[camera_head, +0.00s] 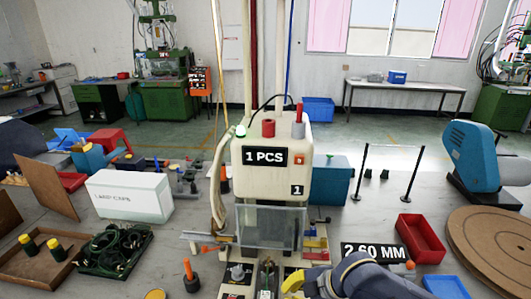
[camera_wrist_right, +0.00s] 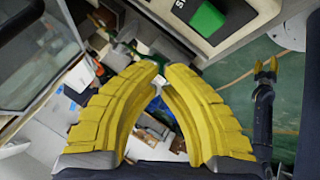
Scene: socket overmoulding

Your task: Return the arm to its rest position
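My right arm comes in from the bottom right of the head view, with its yellow right gripper (camera_head: 293,282) low in front of the machine. In the right wrist view, the two yellow ridged fingers of this gripper (camera_wrist_right: 162,70) lean toward each other. A narrow gap shows between the tips, and nothing is held. At the right of the wrist view stands a dark arm with small yellow fingers spread in a V; it appears to be my left gripper (camera_wrist_right: 266,68), empty. My left arm does not show in the head view.
A cream machine (camera_head: 271,185) with a clear guard (camera_head: 268,228) stands centrally. A white box (camera_head: 129,196) and a tray of dark cables (camera_head: 115,250) lie left. A red bin (camera_head: 421,238), a round brown board (camera_head: 495,245) and a blue machine (camera_head: 473,157) stand right.

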